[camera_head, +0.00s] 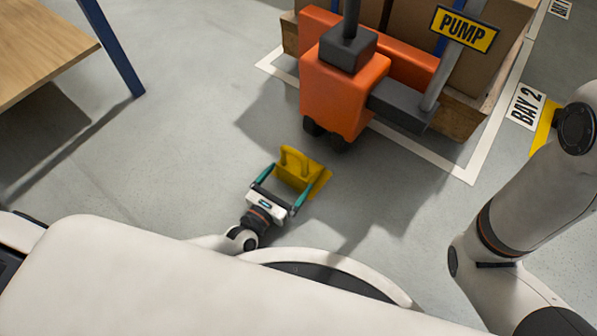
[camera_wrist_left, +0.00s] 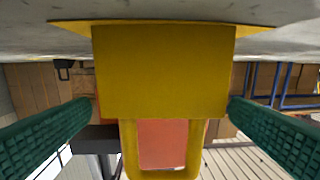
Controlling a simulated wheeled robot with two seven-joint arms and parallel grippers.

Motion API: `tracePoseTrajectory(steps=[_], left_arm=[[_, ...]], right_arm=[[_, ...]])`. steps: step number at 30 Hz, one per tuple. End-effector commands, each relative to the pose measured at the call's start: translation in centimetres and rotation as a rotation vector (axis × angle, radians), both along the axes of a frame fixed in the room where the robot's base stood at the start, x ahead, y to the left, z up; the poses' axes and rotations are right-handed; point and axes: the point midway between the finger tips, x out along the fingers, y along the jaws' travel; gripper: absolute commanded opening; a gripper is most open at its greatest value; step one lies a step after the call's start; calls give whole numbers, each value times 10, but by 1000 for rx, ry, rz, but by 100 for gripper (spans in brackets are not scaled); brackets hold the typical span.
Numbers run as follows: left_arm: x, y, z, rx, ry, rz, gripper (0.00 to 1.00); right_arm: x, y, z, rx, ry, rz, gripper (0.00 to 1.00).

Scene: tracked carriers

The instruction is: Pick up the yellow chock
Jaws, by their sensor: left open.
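The yellow chock (camera_head: 297,174) sits on the grey floor in front of the orange truck, with its loop handle up. My left gripper (camera_head: 290,179) is open, its two green fingers on either side of the chock's near face. In the left wrist view the chock (camera_wrist_left: 163,70) fills the middle, its handle hanging down in that picture. The fingertips of the gripper (camera_wrist_left: 160,108) lie close to its left and right edges; I cannot tell whether they touch it. My right arm shows at the right, but its gripper is out of view.
An orange pallet truck (camera_head: 341,100) with a PUMP sign (camera_head: 464,29) stands just behind the chock. Boxes on a wooden pallet (camera_head: 455,112) are behind it, inside white floor lines. A wooden table (camera_head: 38,45) with a blue leg is at upper left. Floor left of the chock is clear.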

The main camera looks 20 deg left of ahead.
Motion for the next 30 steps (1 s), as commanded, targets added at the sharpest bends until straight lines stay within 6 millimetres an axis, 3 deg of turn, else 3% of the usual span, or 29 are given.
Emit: tracePoseTrajectory(steps=[7, 15, 23, 26, 30], left_arm=[[20, -5, -3, -1, -2, -1, 100], [57, -13, -2, 0, -2, 0, 100], [61, -15, 1, 1, 1, -1, 100], [60, -15, 1, 1, 1, -1, 89], [60, -15, 0, 2, 0, -1, 66]], right_arm=[[0, 0, -15, 0, 1, 0, 36], [0, 0, -36, 0, 2, 0, 36], [0, 0, -36, 0, 2, 0, 36], [0, 0, -36, 0, 2, 0, 36], [0, 0, -36, 0, 2, 0, 36]])
